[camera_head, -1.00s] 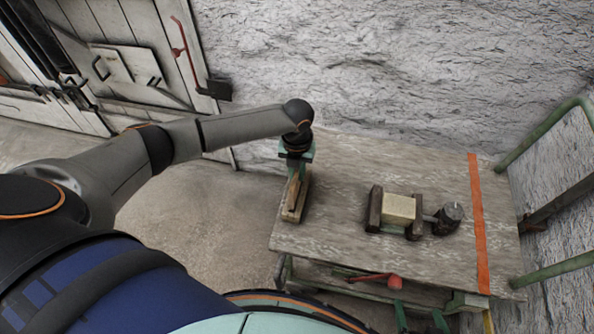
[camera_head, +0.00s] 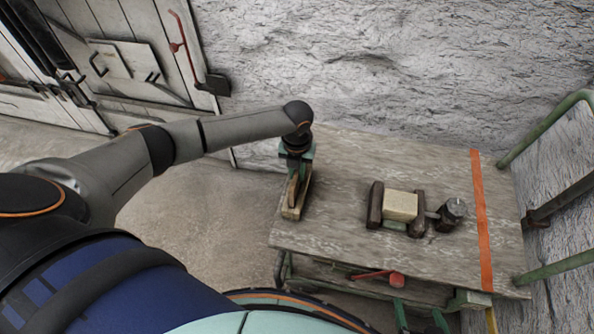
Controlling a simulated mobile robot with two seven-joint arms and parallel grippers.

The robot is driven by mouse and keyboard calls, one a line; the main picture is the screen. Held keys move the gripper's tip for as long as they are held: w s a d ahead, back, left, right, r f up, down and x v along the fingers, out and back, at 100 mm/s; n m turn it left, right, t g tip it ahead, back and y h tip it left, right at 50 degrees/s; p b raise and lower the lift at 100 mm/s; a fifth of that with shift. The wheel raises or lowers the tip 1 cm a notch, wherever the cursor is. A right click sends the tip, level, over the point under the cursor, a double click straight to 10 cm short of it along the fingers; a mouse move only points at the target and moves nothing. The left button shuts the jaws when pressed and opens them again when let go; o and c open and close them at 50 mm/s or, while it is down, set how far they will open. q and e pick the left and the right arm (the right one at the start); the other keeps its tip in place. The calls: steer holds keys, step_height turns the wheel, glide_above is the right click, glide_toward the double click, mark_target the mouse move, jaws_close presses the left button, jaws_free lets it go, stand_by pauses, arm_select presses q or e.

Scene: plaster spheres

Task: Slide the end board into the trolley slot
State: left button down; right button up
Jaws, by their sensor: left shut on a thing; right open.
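My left gripper (camera_head: 297,166) comes down at the left end of a grey wooden table-like top (camera_head: 335,225). It is shut on a narrow upright wooden piece (camera_head: 293,191), which looks like the end board. The board's lower end is at a pale wooden block (camera_head: 291,213) on the top; I cannot tell whether it sits in a slot there or only touches. No trolley slot shows clearly. My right gripper is not in view.
A pale block (camera_head: 400,205) sits between dark wooden pieces on the top, with a dark cylinder (camera_head: 455,209) to its right. An orange strip (camera_head: 481,215) crosses the right side. Green rails (camera_head: 545,132) and a rough wall (camera_head: 400,70) bound the right and back.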

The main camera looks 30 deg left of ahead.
arm_select(q)
steer(key=shift+f+b, duration=0.65)
steer(key=shift+f, duration=0.35)
steer(key=c, duration=0.8)
jaws_free()
steer(key=shift+r, duration=0.1)
steer(key=shift+r+p, duration=2)
steer(key=shift+p, duration=0.05)
steer(key=shift+s+f, duration=0.1)
steer(key=shift+s, duration=0.05)
